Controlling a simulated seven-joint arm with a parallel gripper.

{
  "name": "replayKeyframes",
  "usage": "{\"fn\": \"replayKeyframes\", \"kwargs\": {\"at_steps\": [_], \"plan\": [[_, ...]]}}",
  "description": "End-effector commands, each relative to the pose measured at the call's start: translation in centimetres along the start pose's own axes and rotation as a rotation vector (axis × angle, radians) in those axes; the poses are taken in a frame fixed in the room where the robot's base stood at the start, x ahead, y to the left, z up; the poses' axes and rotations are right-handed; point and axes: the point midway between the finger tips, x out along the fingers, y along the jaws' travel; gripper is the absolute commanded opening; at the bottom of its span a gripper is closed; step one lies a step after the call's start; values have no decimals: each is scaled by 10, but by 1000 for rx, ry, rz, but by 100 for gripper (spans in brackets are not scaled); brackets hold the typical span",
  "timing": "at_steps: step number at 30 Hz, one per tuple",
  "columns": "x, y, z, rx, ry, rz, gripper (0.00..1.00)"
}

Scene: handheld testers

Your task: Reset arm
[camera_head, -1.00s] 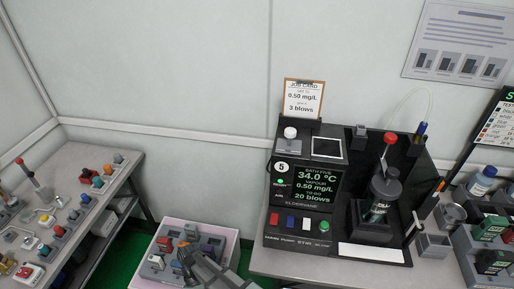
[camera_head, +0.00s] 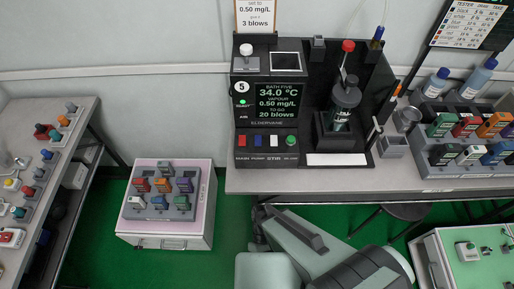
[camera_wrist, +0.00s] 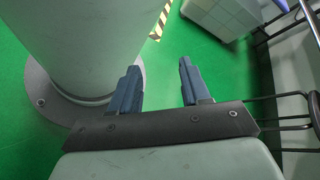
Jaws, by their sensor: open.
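My gripper (camera_wrist: 160,85) shows in the wrist view with its two dark blue fingers apart and nothing between them. It points down toward the green floor (camera_wrist: 205,60), beside my own grey column. In the head view my grey arm is folded low at the bottom centre, in front of the bench; the fingers cannot be made out there. The black bath station (camera_head: 280,115) stands on the bench, its screen reading 34.0 °C, 0.50 mg/L and 20 blows. A job card (camera_head: 256,14) above it reads 0.50 mg/L and 3 blows.
A pink-topped cabinet (camera_head: 206,205) holds a grey rack of several coloured testers (camera_head: 161,186). Another tester rack (camera_head: 455,160) and blue-capped bottles (camera_head: 471,83) stand at right. A side bench (camera_head: 75,112) is at left, a green-topped cabinet (camera_head: 468,235) at lower right. Open floor lies between.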

Motion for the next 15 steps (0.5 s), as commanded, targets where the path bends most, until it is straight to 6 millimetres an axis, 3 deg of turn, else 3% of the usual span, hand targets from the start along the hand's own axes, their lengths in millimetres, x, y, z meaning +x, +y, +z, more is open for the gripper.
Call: {"fn": "replayKeyframes", "kwargs": {"at_steps": [15], "plan": [[-34,113,-1,418,287,103,47]]}}
